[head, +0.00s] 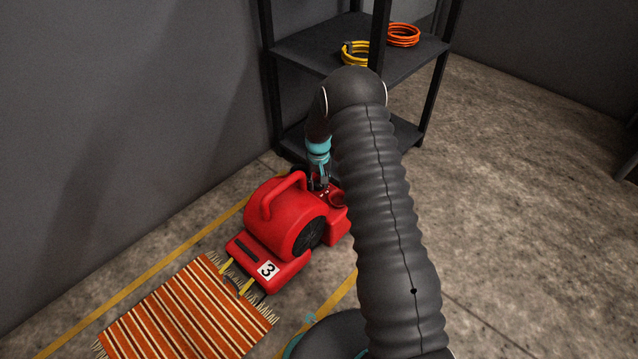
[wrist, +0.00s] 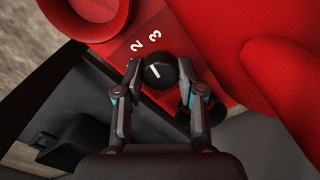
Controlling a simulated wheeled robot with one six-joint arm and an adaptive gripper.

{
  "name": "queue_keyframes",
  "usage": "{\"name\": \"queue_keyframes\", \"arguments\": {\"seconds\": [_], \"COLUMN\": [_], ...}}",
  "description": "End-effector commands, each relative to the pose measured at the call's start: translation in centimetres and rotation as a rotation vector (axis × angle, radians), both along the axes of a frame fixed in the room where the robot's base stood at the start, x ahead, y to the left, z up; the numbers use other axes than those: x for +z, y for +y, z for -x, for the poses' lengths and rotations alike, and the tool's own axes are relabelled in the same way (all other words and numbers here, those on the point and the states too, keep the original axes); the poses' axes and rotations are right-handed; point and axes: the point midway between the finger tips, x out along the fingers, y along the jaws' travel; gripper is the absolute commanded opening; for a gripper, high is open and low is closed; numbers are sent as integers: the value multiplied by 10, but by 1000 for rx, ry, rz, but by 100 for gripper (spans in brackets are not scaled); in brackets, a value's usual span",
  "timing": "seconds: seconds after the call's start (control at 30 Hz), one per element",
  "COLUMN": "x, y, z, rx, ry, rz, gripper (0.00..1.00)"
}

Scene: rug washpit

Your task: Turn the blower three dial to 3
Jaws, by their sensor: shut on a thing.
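The red blower (head: 285,215) stands on the floor with a white label (head: 267,269) reading 3. In the wrist view its red panel (wrist: 209,57) carries a round black dial (wrist: 163,73) with a slanted white mark. White digits 2 (wrist: 136,45) and 3 (wrist: 155,34) show above the dial. I cannot tell which number the mark points to. My gripper (wrist: 159,72) is shut on the dial, one finger on each side. In the head view my gripper (head: 319,183) is down at the blower's back end, and the dial cannot be made out.
A striped orange rug (head: 185,315) lies in front of the blower. A black shelf (head: 310,50) with yellow (head: 352,52) and orange (head: 403,35) coils stands behind. A grey wall (head: 130,120) runs along the left. Concrete floor (head: 520,180) on the right is clear.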

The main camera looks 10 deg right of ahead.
Motion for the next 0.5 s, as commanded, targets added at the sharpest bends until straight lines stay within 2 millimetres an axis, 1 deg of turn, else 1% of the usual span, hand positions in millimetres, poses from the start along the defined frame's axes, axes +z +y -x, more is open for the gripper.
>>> {"name": "queue_keyframes", "arguments": {"seconds": [0.03, 0.2, 0.5], "x": [0, 1, 1], "y": [0, 0, 0], "z": [-3, -3, -3], "rx": [-37, -152, -272], "ry": [-8, -8, -9], "rz": [0, -1, -1], "gripper": [4, 4, 4]}}
